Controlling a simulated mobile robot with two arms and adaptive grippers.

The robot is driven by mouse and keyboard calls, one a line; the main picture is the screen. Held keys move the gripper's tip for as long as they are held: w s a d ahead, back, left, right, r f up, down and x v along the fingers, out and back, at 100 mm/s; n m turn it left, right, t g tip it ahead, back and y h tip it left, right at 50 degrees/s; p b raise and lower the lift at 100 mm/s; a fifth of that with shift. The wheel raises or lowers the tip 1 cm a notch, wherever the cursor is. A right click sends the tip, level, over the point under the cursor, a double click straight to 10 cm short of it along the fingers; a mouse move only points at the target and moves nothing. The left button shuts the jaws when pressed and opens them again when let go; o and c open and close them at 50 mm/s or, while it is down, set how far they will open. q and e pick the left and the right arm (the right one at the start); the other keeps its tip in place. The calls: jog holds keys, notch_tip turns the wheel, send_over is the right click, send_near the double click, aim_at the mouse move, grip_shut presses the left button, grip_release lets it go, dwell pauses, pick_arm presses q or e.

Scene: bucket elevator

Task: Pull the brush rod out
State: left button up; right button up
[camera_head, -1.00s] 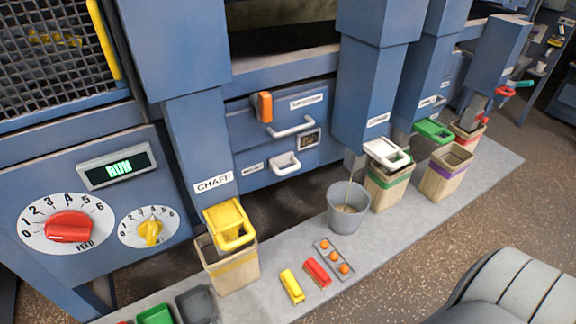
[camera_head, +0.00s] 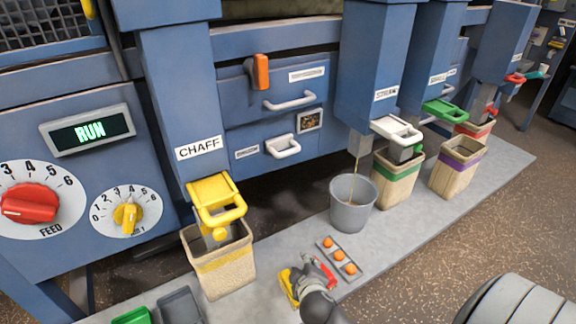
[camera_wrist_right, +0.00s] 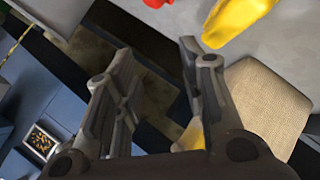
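The brush rod cannot be picked out for sure. The blue machine front has a white lower handle (camera_head: 283,146) beside a small label too blurred to read, and a white upper handle (camera_head: 290,101) on the drawer above it. My right gripper (camera_head: 312,272) is low in the head view, over the yellow and red hand items on the ledge and well below both handles. In the right wrist view its two dark fingers (camera_wrist_right: 155,75) are spread, with nothing between them. My left gripper is in neither view.
An orange latch (camera_head: 261,72) sits above the handles. The chaff sack (camera_head: 222,268) with its yellow flap (camera_head: 215,200) stands left of my gripper. A grey bucket (camera_head: 353,203) and a tray of orange balls (camera_head: 339,257) stand to the right.

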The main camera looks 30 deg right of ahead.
jog(key=w+d+r+n+t+h+b, duration=0.1)
jog(key=w+d+r+n+t+h, duration=0.2)
jog(key=w+r, duration=0.5)
jog(key=n+t+b, duration=0.2)
jog(key=n+t, duration=0.2)
jog(key=t, duration=0.1)
send_near(288, 153)
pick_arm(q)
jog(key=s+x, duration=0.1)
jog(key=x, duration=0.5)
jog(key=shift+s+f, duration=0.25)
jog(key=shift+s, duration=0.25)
pick_arm(e)
jog(key=shift+f+x, duration=0.15)
jog(key=shift+x, duration=2.55)
jog(key=shift+f+x, duration=0.2)
jog(key=shift+x, duration=2.45)
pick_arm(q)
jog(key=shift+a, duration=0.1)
pick_arm(e)
grip_shut()
